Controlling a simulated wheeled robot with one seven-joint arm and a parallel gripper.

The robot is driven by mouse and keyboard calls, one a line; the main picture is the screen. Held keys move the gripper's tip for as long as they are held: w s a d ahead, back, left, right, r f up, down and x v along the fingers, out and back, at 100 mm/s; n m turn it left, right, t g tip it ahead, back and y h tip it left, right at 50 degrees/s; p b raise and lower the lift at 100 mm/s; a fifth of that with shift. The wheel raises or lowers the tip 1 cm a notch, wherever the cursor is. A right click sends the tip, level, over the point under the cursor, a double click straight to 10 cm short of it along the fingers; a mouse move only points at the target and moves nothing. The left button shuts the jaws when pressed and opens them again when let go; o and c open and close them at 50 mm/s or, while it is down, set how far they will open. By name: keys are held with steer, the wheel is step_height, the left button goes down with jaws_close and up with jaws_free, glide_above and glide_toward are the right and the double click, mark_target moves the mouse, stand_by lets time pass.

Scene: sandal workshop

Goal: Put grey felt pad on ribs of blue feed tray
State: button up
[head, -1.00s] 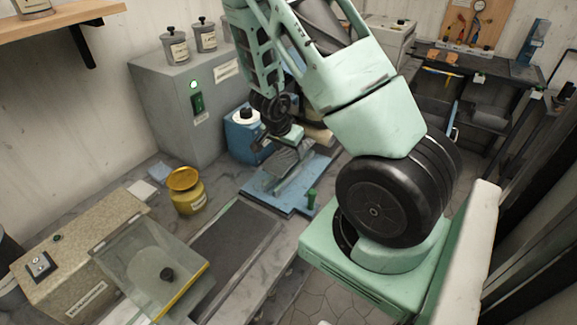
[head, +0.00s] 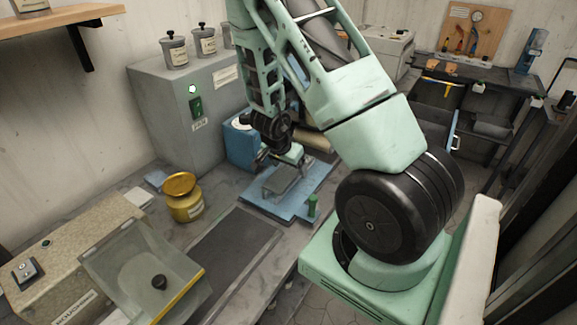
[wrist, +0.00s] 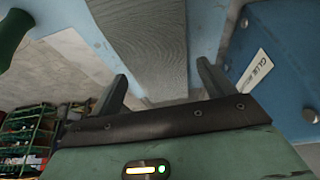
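In the head view, the blue feed tray (head: 258,198) lies flat on the bench, with a green knob at its near right corner. A grey flat piece, apparently the felt pad (head: 283,184), sits over the middle of the tray. In the wrist view, it shows as a grained grey strip (wrist: 148,45) with blue tray (wrist: 204,30) along its right side. My gripper (head: 277,163) is low over it. Its two fingers (wrist: 160,80) stand wide apart, with a small gap between strip and right finger.
A blue box with a label (wrist: 270,62), apparently of glue, stands close right of my gripper. A brass jar (head: 183,198) and a dark belt strip (head: 232,247) lie nearer on the bench. A grey cabinet (head: 175,120) stands behind.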

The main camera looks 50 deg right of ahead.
steer(key=p+v, duration=0.9)
steer(key=v, duration=0.3)
steer(key=w+a+r+n+t+y, duration=0.1)
steer(key=a+r+n+y, duration=0.3)
steer(key=a, duration=0.8)
steer(key=w+a+r+n+t+y, duration=0.15)
steer(key=a+r+n, duration=0.3)
steer(key=a, duration=0.85)
steer(key=s+a+r+n+g+y, duration=0.25)
steer(key=s+a+r+n, duration=0.35)
steer(key=s+a+n, duration=0.3)
steer(key=s+a+r+n+h, duration=0.2)
steer(key=s+r+n, duration=0.2)
steer(key=s+n, duration=0.3)
steer(key=s, duration=0.3)
steer(key=shift+h, duration=0.4)
steer(key=shift+s, duration=0.15)
